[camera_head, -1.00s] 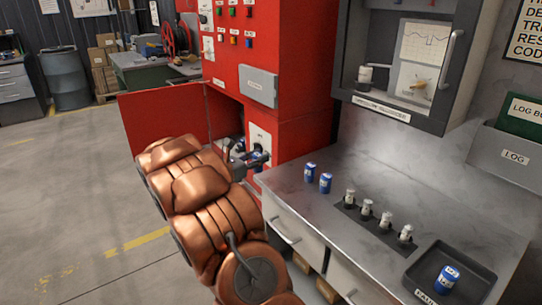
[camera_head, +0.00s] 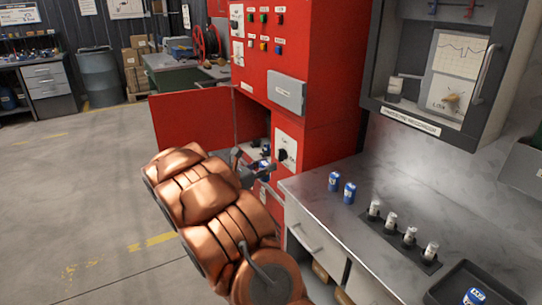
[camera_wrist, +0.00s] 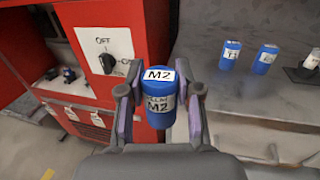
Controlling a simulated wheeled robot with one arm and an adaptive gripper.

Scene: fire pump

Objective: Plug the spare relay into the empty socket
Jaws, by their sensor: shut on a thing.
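My gripper (camera_wrist: 158,98) is shut on a blue cylindrical relay (camera_wrist: 158,112) with a white top marked M2. In the head view my gripper (camera_head: 258,174) holds it in front of the red cabinet, and my copper-coloured arm covers part of the scene. The cabinet's open lower compartment (camera_wrist: 40,50) is left of the gripper in the wrist view. Dark socket-like parts (camera_wrist: 62,74) show inside, with white labels (camera_wrist: 85,116) below. I cannot tell which socket is empty. The held relay is outside the compartment, apart from the sockets.
A rotary OFF switch (camera_head: 283,154) sits right of the compartment. The red door (camera_head: 195,130) stands open to the left. Two blue relays (camera_head: 341,187) stand on the grey bench (camera_head: 320,205), near several white-topped parts in a rack (camera_head: 400,235). A dark tray (camera_head: 440,290) holds another blue one.

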